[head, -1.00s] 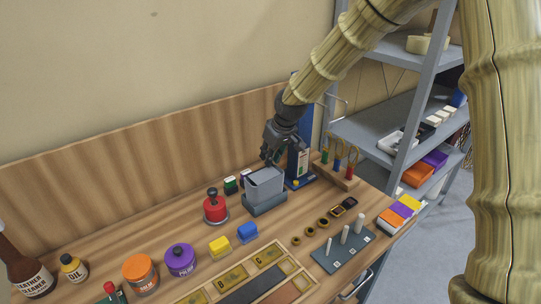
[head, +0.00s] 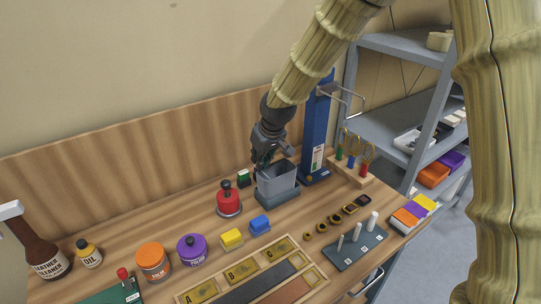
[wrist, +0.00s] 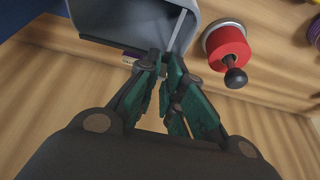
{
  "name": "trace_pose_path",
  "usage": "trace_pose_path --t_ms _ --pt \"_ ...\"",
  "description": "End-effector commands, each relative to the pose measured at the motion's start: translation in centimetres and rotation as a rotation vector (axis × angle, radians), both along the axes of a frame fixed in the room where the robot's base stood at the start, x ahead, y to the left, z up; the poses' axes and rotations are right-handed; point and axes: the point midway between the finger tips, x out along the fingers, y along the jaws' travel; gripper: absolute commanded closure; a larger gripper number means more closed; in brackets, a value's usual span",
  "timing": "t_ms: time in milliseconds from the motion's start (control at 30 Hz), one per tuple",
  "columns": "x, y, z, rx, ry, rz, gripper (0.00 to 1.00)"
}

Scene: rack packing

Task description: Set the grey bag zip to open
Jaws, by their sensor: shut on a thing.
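The grey bag (head: 278,188) stands upright in a darker grey base on the bench, its top open with the inside showing. My gripper (head: 261,166) is at the bag's left rear rim. In the wrist view, the bag (wrist: 115,20) fills the top, with a dark strip along its near rim. The fingertips of my gripper (wrist: 162,58) are close together at that rim, shut on what seems to be the zip's pull. The pull itself is hidden between the fingers.

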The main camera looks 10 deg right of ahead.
Motion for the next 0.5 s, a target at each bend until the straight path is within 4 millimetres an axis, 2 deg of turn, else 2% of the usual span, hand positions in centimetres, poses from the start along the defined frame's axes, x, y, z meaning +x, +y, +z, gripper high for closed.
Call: trace_pose_path --t_ms 367,400,500 --pt "-0.13 0.31 0.01 -0.001 0.000 0.000 1.00" --pt "-0.14 0.31 0.01 -0.001 0.000 0.000 0.83" --pt "-0.14 0.30 0.01 -0.001 0.000 0.000 0.68"
